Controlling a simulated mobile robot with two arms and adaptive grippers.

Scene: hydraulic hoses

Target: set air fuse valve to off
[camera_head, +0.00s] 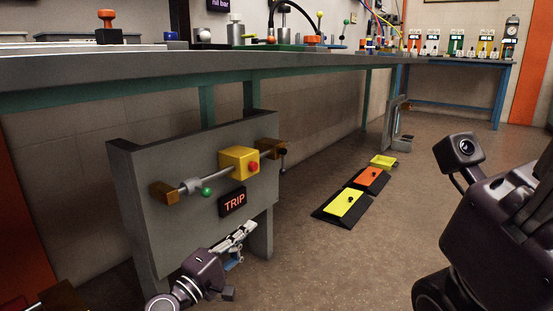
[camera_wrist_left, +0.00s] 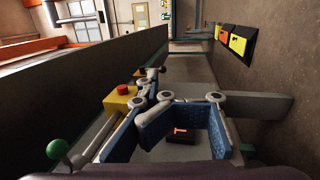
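A yellow box (camera_head: 239,162) with a red button sits on a horizontal pipe on a grey upright panel (camera_head: 135,185). Left of it on the pipe is a grey valve body (camera_head: 191,186) with a green ball handle (camera_head: 207,191); a black knob (camera_head: 282,152) is at the pipe's right end. No label naming the air fuse valve is readable. A black sign reading TRIP (camera_head: 233,202) is below. My left gripper (camera_head: 246,232) is below the sign, apart from the handles. In the left wrist view its fingers (camera_wrist_left: 182,108) are spread and empty; the green ball (camera_wrist_left: 57,149) is at lower left.
Yellow and orange plates on black bases (camera_head: 340,206) lie on the floor to the right. The floor between them and the panel is clear. My other arm shows at the right.

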